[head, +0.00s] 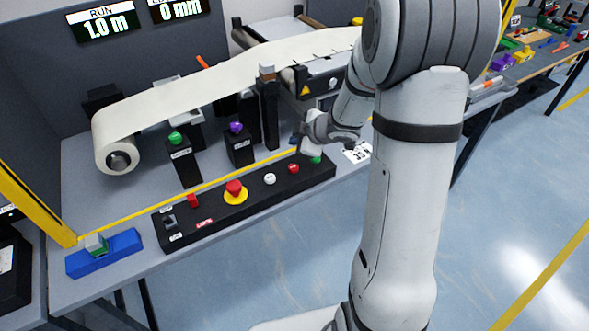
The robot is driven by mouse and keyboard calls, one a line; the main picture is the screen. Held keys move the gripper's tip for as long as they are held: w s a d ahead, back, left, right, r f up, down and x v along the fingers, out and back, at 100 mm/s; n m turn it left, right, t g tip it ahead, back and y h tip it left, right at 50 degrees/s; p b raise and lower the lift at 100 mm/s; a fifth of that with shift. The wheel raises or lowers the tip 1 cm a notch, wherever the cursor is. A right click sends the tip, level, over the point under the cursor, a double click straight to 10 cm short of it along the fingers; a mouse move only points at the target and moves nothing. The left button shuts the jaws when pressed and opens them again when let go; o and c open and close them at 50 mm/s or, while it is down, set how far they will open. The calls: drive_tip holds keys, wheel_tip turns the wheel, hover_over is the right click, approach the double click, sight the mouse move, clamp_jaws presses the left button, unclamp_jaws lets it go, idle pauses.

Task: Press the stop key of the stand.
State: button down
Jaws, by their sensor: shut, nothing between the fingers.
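A long black control stand (212,215) lies along the table's front edge. From right to left it has a green key (316,159), a red key (293,168), a white key (269,179), a red mushroom button on a yellow disc (235,189) and a red square piece (193,201). No label that I can make out says which is the stop key. My gripper (303,147) is shut and empty above the right end of the stand, close to the green key and partly over it. I cannot tell whether it touches anything.
Two posts with a green knob (175,138) and a purple knob (236,127) stand behind the control stand. A white belt web (200,90) runs above from a roll. A blue block (104,252) sits at the front left. My arm hides the right side.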

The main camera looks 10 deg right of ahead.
drive_tip(key=b, duration=0.6)
hover_over(297, 169)
wheel_tip(297, 169, down, 7)
drive_tip(key=shift+a+r, duration=0.1)
drive_tip(key=shift+w+f+b, duration=0.1)
drive_tip(key=shift+f+b, duration=0.3)
drive_tip(key=shift+b, duration=0.05)
idle(1.1)
drive_tip(key=shift+f, duration=0.4)
drive_tip(key=shift+f+b, duration=0.45)
idle(0.6)
drive_tip(key=shift+r, duration=0.1)
drive_tip(key=shift+r+p, duration=0.75)
drive_tip(key=shift+p, duration=0.3)
drive_tip(key=shift+r, duration=0.1)
